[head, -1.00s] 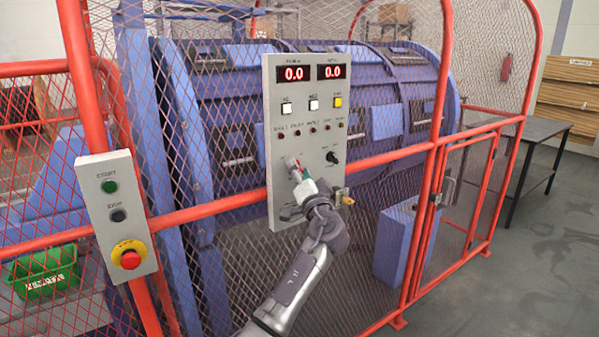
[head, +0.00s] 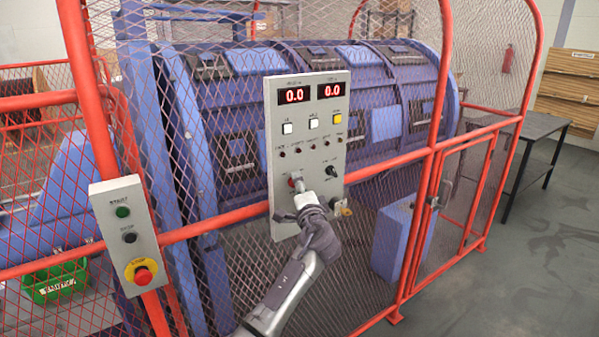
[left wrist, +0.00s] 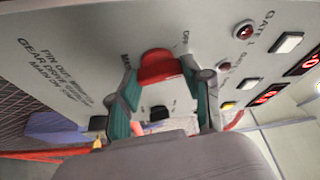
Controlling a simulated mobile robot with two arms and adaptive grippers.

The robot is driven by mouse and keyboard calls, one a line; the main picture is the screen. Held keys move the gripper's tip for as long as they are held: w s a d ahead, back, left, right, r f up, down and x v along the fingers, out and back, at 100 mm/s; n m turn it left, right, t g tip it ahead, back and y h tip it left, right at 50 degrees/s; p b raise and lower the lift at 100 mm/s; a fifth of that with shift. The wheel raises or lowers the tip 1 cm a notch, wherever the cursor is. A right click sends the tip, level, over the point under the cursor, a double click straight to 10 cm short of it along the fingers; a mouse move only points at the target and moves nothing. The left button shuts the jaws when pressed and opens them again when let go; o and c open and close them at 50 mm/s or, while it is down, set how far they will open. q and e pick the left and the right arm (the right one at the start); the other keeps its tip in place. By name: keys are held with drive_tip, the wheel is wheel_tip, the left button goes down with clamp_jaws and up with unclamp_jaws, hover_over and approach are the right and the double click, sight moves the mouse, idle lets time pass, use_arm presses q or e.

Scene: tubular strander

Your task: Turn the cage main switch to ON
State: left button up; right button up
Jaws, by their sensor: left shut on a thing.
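The cage main switch is a red knob (head: 292,182) low on the left of the grey control panel (head: 283,235). In the left wrist view the red knob (left wrist: 158,65) sits between the teal-padded fingers, with MAIN and OFF printed near it. My left gripper (head: 299,187) is at the panel face, shut on the knob; it also shows in the left wrist view (left wrist: 166,88). The gripper hides part of the knob in the head view, and I cannot tell which position it points to. My right gripper is not in view.
A black knob (head: 331,171) sits right of the red one. Lamps, push buttons and two displays reading 0.0 (head: 295,95) are above. A red-framed mesh cage surrounds the blue machine (head: 240,100). A START/STOP box with an emergency button (head: 142,276) is at left.

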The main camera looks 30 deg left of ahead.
use_arm(q)
drive_tip(key=shift+r+m+g+h+p, duration=0.1)
drive_tip(key=shift+m+g+h+p, duration=0.4)
drive_tip(key=shift+m+p, duration=1.6)
drive_tip(key=shift+m+g+h+p, duration=0.25)
drive_tip(key=shift+m+g+p, duration=0.85)
drive_tip(key=shift+p, duration=1.85)
drive_tip(key=shift+r+m+g+h+p, duration=0.1)
drive_tip(key=shift+m+g+h+p, duration=0.3)
drive_tip(key=shift+m+p, duration=1.8)
drive_tip(key=shift+f+p, duration=0.1)
drive_tip(key=shift+p, duration=0.25)
drive_tip(key=o, duration=1.2)
drive_tip(key=shift+d, duration=0.1)
drive_tip(key=v, duration=1.2)
drive_tip(key=shift+w, duration=0.1)
